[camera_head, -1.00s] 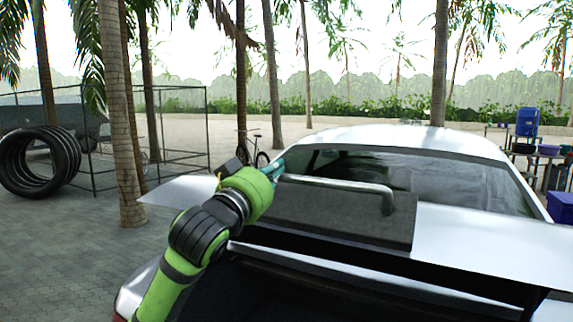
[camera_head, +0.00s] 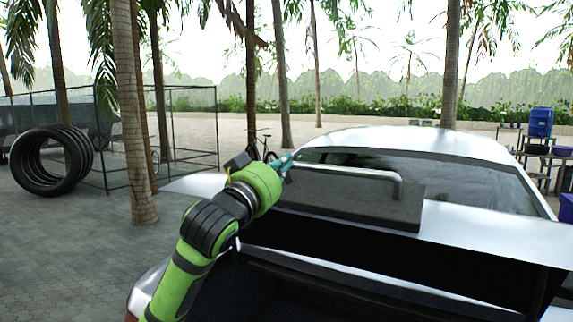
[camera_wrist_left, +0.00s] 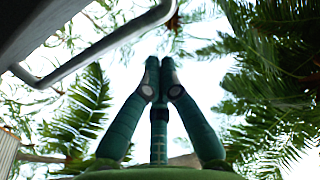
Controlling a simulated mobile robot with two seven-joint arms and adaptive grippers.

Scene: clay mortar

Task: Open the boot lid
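The boot lid (camera_head: 480,226) is a white panel at the rear of a white car. It stands raised, with a dark gap and the dark boot opening (camera_head: 300,290) below it. A dark block (camera_head: 350,205) on the lid carries a grey bar handle (camera_head: 350,172). My left gripper (camera_head: 287,160) is at the left end of the handle. In the left wrist view its teal fingers (camera_wrist_left: 160,72) are drawn together with nothing visible between them, and the handle (camera_wrist_left: 100,46) passes to their upper left, apart from the tips. My right gripper is not in view.
The car's rear window and roof (camera_head: 420,140) lie beyond the lid. Tyres (camera_head: 52,160), a wire-frame cage (camera_head: 180,125) and palm trunks (camera_head: 130,110) stand at the left. A table with a blue container (camera_head: 540,122) is at the right.

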